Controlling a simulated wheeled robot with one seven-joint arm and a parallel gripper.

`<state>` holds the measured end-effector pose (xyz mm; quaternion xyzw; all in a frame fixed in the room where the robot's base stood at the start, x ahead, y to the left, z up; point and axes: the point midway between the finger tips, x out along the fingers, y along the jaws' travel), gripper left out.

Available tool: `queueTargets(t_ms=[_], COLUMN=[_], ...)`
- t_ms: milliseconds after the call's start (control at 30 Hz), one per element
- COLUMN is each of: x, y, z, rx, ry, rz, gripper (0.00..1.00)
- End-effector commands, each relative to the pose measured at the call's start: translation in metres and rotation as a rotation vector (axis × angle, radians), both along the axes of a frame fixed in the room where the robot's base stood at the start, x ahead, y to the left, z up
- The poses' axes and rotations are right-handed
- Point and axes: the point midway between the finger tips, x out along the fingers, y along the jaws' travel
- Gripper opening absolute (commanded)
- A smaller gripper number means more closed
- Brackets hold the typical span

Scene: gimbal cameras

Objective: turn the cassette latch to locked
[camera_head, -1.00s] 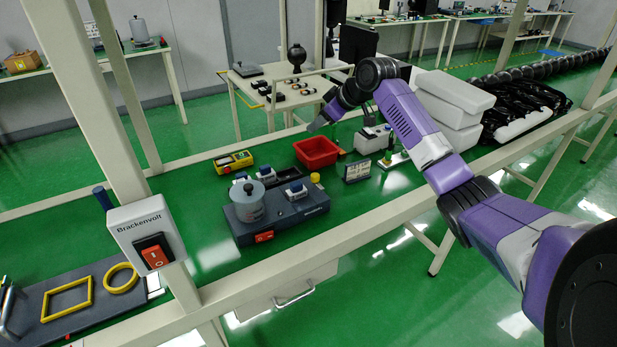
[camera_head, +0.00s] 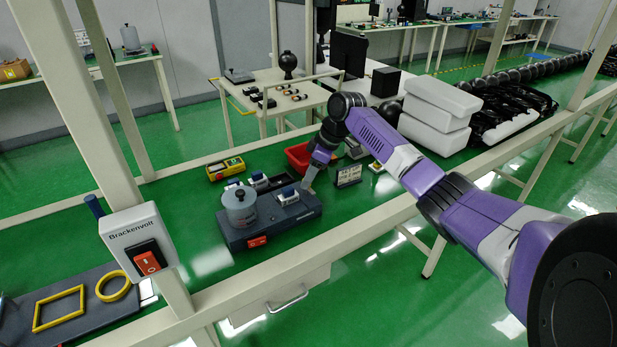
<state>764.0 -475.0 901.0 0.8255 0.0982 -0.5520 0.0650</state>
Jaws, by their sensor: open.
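A dark grey device (camera_head: 290,222) stands on the green bench. It carries a grey cylinder (camera_head: 239,205) with a knob, an orange rocker switch (camera_head: 257,241) on its front, and a white-and-blue part (camera_head: 287,196) on top. The cassette latch cannot be clearly told apart at this size. A small yellow cap at the device's right end, visible earlier, is now hidden by my gripper. My gripper (camera_head: 308,183) points down at that right end, open. Whether it touches anything cannot be told.
A red bin (camera_head: 298,157) is just behind my gripper, partly covered by my arm. A small sign (camera_head: 348,175) stands close on the right. A yellow meter (camera_head: 226,168) lies behind the device. A switch box (camera_head: 140,240) is on the left post. A bench rail runs along the front.

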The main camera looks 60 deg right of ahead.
Motion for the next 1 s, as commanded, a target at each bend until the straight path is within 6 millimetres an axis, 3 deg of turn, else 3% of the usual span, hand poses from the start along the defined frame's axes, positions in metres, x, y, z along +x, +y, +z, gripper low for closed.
queueTargets(t_ms=[367, 633, 1000], x=[0.003, 0.0029, 0.0028], y=[0.0006, 0.0006, 0.0017], z=[-0.0082, -0.008, -0.0062], rx=[-0.001, -0.001, 0.001], ry=[0.0, 0.0, -0.001], rz=[0.0, 0.0, -0.04], gripper=[0.46, 0.0, 0.0])
